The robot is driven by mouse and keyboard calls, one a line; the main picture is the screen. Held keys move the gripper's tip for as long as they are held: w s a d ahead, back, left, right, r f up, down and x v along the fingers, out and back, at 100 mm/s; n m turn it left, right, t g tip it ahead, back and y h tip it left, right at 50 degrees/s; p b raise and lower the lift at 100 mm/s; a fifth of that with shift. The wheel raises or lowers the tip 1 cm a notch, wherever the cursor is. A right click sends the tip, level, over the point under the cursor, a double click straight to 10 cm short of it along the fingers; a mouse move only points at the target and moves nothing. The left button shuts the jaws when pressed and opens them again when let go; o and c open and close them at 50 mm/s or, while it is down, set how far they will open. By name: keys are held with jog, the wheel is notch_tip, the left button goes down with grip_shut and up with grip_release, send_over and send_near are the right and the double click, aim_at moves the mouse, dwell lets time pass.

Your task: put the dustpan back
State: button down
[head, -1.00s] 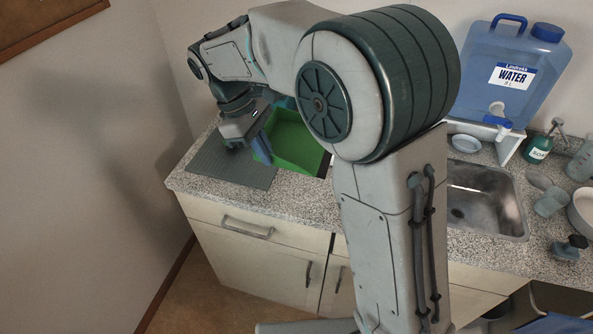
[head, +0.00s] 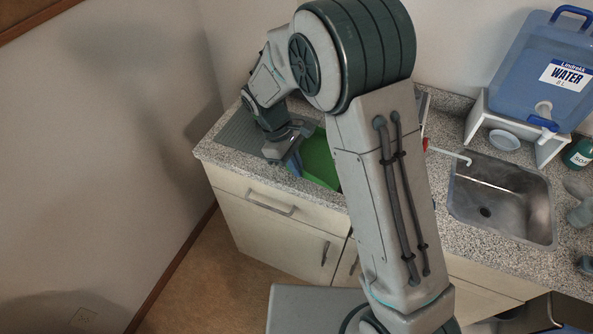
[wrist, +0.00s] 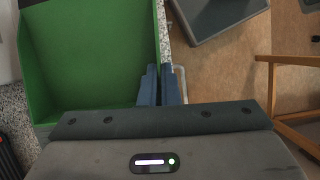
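The green dustpan (head: 318,160) is at the left end of the granite counter, partly hidden behind my arm in the head view. It fills the upper left of the wrist view (wrist: 88,55), open side up, with a flat floor and low walls. My gripper (wrist: 160,72) has its two blue fingers on either side of the dustpan's right wall and appears shut on it. In the head view my gripper (head: 294,165) is at the dustpan's left side. I cannot tell whether the dustpan touches the counter.
A grey ribbed mat (head: 240,135) lies on the counter's left end. The sink (head: 500,200) is right of my arm, with the blue water jug (head: 540,75) on a white stand (head: 478,118) behind it. A wooden chair (wrist: 290,100) stands on the floor at right in the wrist view.

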notch_tip(320, 180, down, 3)
jog(key=shift+f, duration=0.1)
jog(key=shift+f, duration=0.4)
jog(key=c, duration=1.7)
grip_release()
jog(key=shift+r, duration=0.1)
